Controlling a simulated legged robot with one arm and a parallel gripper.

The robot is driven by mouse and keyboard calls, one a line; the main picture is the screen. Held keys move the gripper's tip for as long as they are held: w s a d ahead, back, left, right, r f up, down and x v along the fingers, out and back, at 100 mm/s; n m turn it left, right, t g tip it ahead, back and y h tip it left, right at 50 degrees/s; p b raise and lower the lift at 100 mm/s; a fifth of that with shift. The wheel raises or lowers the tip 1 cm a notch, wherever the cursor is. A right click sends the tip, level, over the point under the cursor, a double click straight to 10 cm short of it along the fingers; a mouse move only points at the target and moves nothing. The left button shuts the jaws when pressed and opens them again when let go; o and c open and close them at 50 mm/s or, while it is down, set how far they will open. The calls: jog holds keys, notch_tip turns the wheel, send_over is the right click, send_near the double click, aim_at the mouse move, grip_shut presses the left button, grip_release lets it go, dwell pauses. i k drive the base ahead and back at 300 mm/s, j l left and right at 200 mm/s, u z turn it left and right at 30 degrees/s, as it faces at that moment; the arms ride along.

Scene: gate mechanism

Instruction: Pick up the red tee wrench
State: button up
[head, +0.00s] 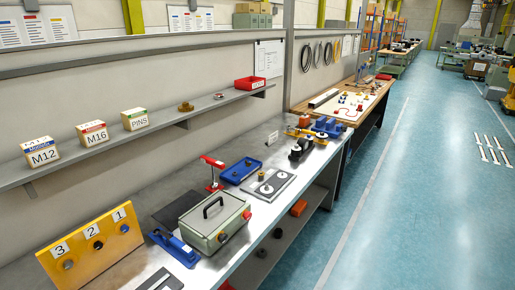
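What looks like the red tee wrench (212,162) stands upright on the grey workbench (254,215), with its red crossbar at the top and a stem going down to a red foot. It is behind the pale green box (214,222) and left of a blue tray (241,170). The picture is too small to tell how its lower end is held. My gripper is not in view.
A yellow panel numbered 3, 2, 1 (76,262) stands at the near left. A blue clamp-like tool (174,248) lies beside the green box. A wall shelf (95,147) carries labelled boxes and a red bin (249,83).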

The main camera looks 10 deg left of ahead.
aim_at(214, 185)
jog(key=i+l+u, duration=0.1)
jog(key=i, duration=0.35)
jog(key=i+l, duration=0.1)
jog(key=i, duration=0.4)
jog(key=i+l+u, duration=0.15)
jog(key=i, duration=0.3)
jog(key=i+u, duration=0.2)
jog(key=u, duration=0.25)
jog(key=i+l+u, duration=0.1)
jog(key=u, duration=0.35)
jog(key=i+l+u, duration=0.2)
jog(key=u, duration=0.25)
jog(key=i+l+u, duration=0.15)
jog(key=u, duration=0.3)
jog(key=i+l+u, duration=0.15)
jog(key=u, duration=0.2)
jog(key=i+l+u, duration=0.1)
jog(key=l+u, duration=0.25)
jog(key=j, duration=0.1)
